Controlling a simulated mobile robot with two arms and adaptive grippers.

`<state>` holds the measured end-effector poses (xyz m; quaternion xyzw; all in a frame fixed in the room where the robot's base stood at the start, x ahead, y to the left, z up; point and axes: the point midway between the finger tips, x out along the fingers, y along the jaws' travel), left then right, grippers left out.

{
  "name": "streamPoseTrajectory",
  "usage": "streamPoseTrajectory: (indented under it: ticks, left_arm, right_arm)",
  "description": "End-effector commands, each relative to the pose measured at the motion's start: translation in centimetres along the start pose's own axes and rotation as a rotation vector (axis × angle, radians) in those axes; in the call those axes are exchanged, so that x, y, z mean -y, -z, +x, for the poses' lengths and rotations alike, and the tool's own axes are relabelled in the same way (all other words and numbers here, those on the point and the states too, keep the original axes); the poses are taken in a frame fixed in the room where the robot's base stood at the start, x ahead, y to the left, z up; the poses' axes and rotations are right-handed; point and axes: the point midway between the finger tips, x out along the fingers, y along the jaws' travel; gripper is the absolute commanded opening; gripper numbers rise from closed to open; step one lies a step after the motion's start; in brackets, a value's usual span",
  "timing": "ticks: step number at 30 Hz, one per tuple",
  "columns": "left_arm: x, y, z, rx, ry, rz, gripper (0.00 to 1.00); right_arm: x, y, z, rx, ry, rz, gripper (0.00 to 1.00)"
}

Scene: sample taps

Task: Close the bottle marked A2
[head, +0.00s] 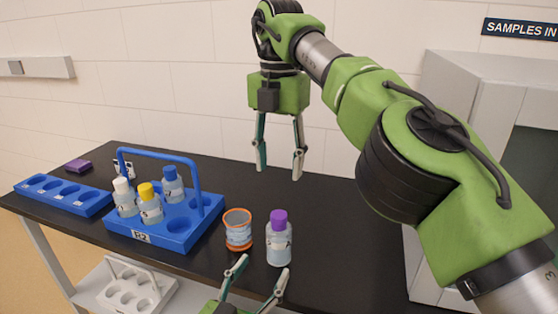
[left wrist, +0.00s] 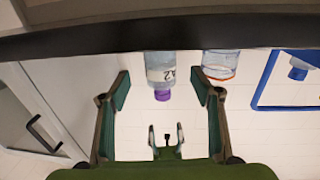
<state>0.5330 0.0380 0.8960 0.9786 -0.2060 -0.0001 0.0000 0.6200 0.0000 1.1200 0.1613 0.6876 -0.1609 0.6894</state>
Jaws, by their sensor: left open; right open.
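The clear bottle (head: 279,246) with a purple cap (head: 279,219) stands upright on the black table. In the left wrist view, which is upside down, the bottle (left wrist: 160,66) shows a label reading A2. The purple cap (left wrist: 162,95) sits at its neck; I cannot tell how tight it is. My left gripper (head: 261,270) is open and empty, in front of the bottle and slightly left. In the left wrist view the bottle appears between its fingers, apart from them. My right gripper (head: 280,171) is open and empty, pointing down above the table behind the bottle.
An orange-rimmed jar (head: 238,232) stands just left of the bottle. A blue carrier (head: 180,240) marked R2 holds bottles with white, yellow and blue caps. A long blue rack (head: 63,196) and purple block (head: 77,166) lie farther left. The table behind the bottle is clear.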

Motion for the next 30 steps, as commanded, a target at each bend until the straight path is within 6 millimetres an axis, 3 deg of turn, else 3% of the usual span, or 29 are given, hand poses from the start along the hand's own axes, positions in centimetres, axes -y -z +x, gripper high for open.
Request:
streamPoseTrajectory:
  ticks: [7, 20, 30]
  left_arm:
    - [0.0, -0.1, -2.6, 0.002, 0.000, 0.000, 0.59]
    - [0.0, 0.1, -2.9, 0.000, 0.000, 0.000, 0.59]
    - [0.0, 5.6, -2.9, 0.000, 0.000, 0.000, 0.59]
  right_arm:
    - [0.0, 0.0, 0.0, 0.000, 0.000, 0.000, 0.45]
    - [0.0, 0.0, -0.1, 0.000, 0.000, 0.000, 0.45]
    - [0.0, 0.0, -5.6, 0.000, 0.000, 0.000, 0.45]
